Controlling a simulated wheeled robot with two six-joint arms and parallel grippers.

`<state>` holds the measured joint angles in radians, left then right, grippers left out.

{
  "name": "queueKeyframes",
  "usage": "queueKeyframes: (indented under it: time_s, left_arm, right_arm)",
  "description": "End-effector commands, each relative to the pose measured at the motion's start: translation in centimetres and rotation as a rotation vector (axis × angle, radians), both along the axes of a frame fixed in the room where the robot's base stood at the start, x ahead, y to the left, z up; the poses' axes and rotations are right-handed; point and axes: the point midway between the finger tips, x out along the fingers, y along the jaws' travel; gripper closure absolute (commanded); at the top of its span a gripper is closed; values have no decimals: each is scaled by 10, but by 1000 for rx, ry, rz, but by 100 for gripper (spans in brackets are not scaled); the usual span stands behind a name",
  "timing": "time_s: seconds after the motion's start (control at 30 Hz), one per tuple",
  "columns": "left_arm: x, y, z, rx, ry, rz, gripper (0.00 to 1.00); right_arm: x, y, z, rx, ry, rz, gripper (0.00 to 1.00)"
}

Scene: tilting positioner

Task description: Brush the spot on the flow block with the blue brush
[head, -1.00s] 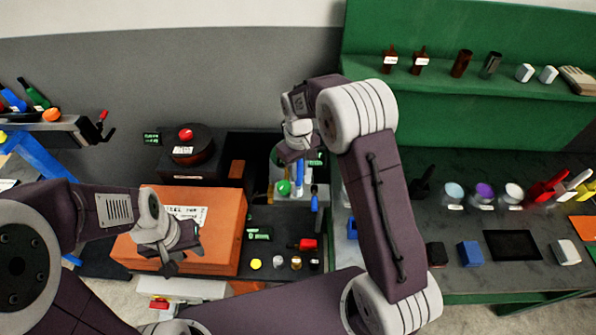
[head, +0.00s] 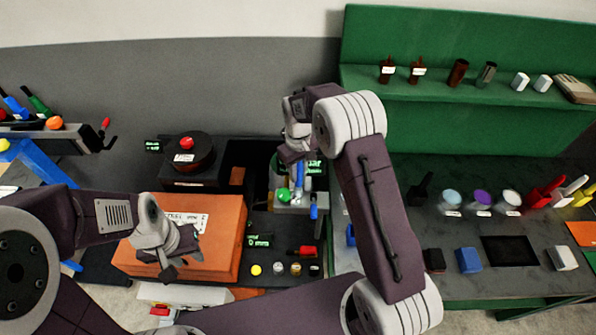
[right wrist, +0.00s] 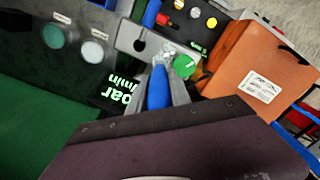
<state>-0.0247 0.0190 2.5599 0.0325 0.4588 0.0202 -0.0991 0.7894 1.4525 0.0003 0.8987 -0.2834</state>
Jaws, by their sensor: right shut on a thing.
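My right gripper (right wrist: 160,88) is shut on the blue brush (right wrist: 158,90), seen as a blue handle between the fingers in the right wrist view. The brush also shows in the head view (head: 299,176), roughly upright below my gripper. Its pale tip is at a grey metal block, likely the flow block (right wrist: 133,40), beside a green knob (right wrist: 184,66). I cannot tell whether the tip touches the block.
The orange box (head: 222,225) stands left of the block. A dark drum with a red button (head: 187,144) is behind it. Small coloured caps (head: 279,268) lie on the dark panel in front. Jars and red and white tools (head: 545,188) stand on the right bench.

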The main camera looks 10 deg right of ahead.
Motion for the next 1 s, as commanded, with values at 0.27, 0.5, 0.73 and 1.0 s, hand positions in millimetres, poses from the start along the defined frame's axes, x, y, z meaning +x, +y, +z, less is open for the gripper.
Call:
queueKeyframes:
  time_s: [0.27,0.5,0.73,1.0]
  left_arm:
    - [0,0,-6,0,0,0,64]
    - [0,0,-6,0,0,0,64]
    - [0,0,-10,0,0,0,64]
    - [0,0,-10,0,0,0,64]
  right_arm:
    - [-14,4,-1,0,0,0,100]
    - [-18,5,-1,1,1,0,100]
    - [-31,9,-1,0,2,1,100]
    - [-35,10,0,0,1,0,100]
